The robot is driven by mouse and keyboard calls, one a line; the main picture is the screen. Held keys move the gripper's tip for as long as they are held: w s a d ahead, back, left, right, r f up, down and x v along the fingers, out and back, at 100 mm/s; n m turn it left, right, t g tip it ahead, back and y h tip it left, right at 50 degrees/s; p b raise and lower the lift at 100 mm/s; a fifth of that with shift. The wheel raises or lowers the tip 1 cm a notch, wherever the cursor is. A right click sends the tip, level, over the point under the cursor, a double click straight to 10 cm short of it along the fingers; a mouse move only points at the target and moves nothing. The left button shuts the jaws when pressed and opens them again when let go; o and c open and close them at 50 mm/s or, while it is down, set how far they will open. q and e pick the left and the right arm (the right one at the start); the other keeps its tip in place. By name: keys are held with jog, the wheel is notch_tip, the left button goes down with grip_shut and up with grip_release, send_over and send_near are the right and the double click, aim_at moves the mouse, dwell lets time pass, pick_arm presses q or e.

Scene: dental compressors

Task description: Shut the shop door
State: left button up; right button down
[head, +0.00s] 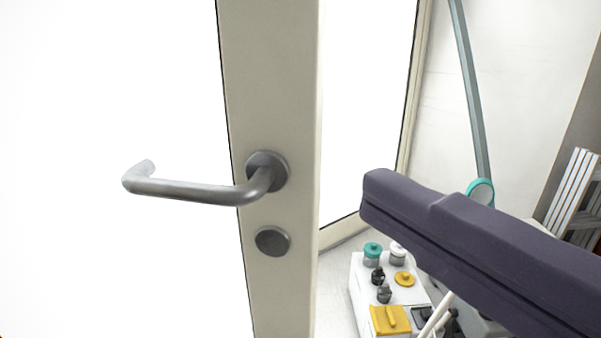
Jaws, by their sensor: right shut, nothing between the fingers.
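The shop door has a cream frame (275,90) with a bright white glass pane (110,90) to its left. A grey metal lever handle (195,191) sticks out to the left from its round rosette, with a round lock cover (272,241) below it. My right gripper (372,205), dark purple-grey, reaches in from the right. It is shut and empty, and in the picture it is to the right of the door frame and apart from the handle. The door's hinges and latch edge are not clearly visible. My left gripper is not in view.
Behind the door frame stands another cream-framed pane (362,110). At lower right is a white unit (361,292) with teal, yellow and black fittings. A grey-green pole (468,85) and silver slatted metal (567,190) are at the right. Some pale floor shows between.

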jog(key=p, duration=0.2)
send_near(275, 118)
jog(key=a, duration=0.4)
jog(key=w, duration=0.2)
jog(key=w+d, duration=0.1)
jog(key=w, duration=0.1)
jog(key=shift+w, duration=0.45)
